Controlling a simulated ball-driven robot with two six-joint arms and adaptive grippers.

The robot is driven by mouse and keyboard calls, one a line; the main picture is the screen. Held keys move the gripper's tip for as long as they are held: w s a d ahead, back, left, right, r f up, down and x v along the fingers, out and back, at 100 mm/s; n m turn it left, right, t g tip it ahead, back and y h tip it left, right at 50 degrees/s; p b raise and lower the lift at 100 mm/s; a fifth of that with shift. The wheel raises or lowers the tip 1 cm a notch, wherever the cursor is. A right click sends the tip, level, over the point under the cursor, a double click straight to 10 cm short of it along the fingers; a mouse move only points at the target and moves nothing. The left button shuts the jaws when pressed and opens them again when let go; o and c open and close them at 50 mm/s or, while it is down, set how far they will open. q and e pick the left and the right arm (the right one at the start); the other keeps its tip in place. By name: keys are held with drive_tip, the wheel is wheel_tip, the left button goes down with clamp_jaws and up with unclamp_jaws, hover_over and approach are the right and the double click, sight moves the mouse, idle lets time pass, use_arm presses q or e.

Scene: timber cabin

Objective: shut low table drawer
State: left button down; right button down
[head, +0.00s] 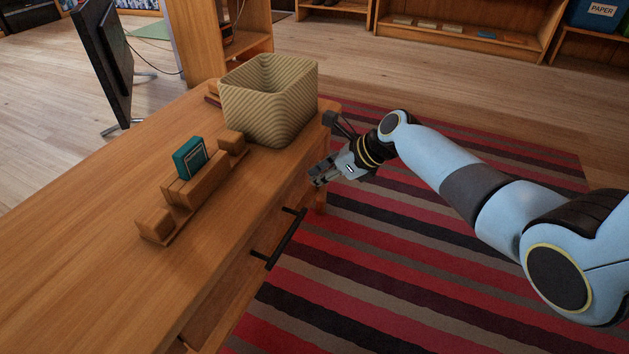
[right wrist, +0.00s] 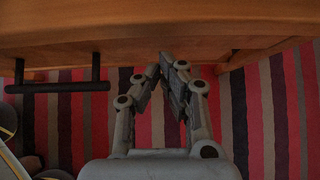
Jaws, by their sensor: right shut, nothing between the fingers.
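The low table (head: 110,240) is a long wooden one on the left of the head view. A black bar handle (head: 279,240) sticks out from its drawer front (head: 232,275), below the tabletop edge. How far the drawer stands out I cannot tell. My right gripper (head: 317,178) is shut and empty beside the table's far end, beyond the handle and apart from it. In the right wrist view its fingers (right wrist: 172,62) point at the table's side (right wrist: 150,38), with the handle (right wrist: 57,87) to their left. My left gripper is not in view.
On the tabletop stand a ribbed beige basket (head: 265,105) and a wooden holder (head: 185,190) with a teal item (head: 190,157). A striped rug (head: 400,270) lies beside the table. A table leg (head: 320,196) is close to my right gripper.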

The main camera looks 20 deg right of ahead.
drive_tip(key=shift+w+a+r, duration=0.15)
drive_tip(key=shift+w+a, duration=0.25)
drive_tip(key=shift+w, duration=0.05)
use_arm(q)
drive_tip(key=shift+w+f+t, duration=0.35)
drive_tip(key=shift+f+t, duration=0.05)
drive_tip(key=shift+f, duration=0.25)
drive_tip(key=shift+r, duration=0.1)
